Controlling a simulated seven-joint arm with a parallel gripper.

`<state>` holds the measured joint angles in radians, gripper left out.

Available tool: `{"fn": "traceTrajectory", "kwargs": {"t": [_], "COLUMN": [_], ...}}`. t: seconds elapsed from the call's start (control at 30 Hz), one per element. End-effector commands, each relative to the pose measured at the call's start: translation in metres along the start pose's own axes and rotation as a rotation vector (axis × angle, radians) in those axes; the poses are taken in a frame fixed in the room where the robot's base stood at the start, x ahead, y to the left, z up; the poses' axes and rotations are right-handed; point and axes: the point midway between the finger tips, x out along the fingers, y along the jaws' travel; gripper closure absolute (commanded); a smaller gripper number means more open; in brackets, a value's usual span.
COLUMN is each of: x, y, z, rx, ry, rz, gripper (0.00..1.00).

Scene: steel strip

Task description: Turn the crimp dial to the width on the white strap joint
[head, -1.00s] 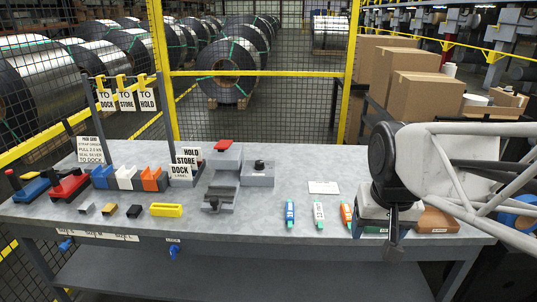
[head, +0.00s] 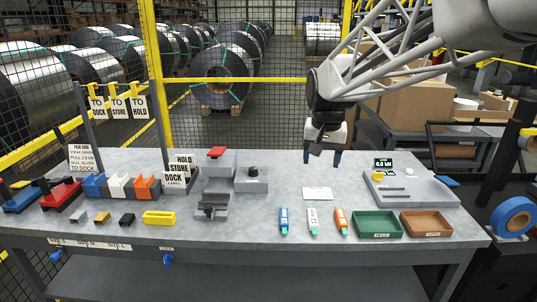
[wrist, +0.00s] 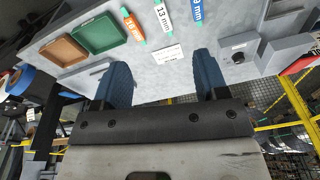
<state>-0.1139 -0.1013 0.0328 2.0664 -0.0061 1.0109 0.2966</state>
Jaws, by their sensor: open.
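The crimp dial (head: 252,172) is a black knob on a grey box beside the crimping press (head: 217,184). It also shows at the right of the wrist view (wrist: 238,57). The white strap joint (head: 313,221) lies on the bench between a blue and an orange one. In the wrist view, the white strap joint (wrist: 163,17) reads 13 mm. My gripper (head: 322,158) is open and empty, above the rear of the bench, to the right of the dial and apart from it. Its blue fingers (wrist: 162,60) point toward the bench. The dial's setting is too small to read.
A white card (head: 317,193) lies behind the strap joints. Green (head: 377,235) and brown (head: 426,231) trays sit front right, with a grey scale-like unit (head: 410,190) behind them. Coloured blocks and a yellow piece (head: 159,218) stand on the left. Free bench lies between dial and gripper.

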Motion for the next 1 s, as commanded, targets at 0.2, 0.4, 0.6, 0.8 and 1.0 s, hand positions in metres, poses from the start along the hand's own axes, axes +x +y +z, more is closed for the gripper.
{"fn": "traceTrajectory", "kwargs": {"t": [0.2,0.4,0.6,0.8,1.0], "x": [0.013,0.028,0.046,0.068,0.093], "y": [-0.028,-0.054,-0.083,-0.111,-0.141], "z": [-0.046,-0.086,-0.124,-0.160,-0.193], "rx": [0.023,0.048,0.071,0.095,0.118], "ry": [-0.018,-0.032,-0.046,-0.060,-0.074], "rz": [0.003,0.005,0.009,0.013,0.019], "gripper": [0.33,0.33,0.33,0.33,0.33]}}
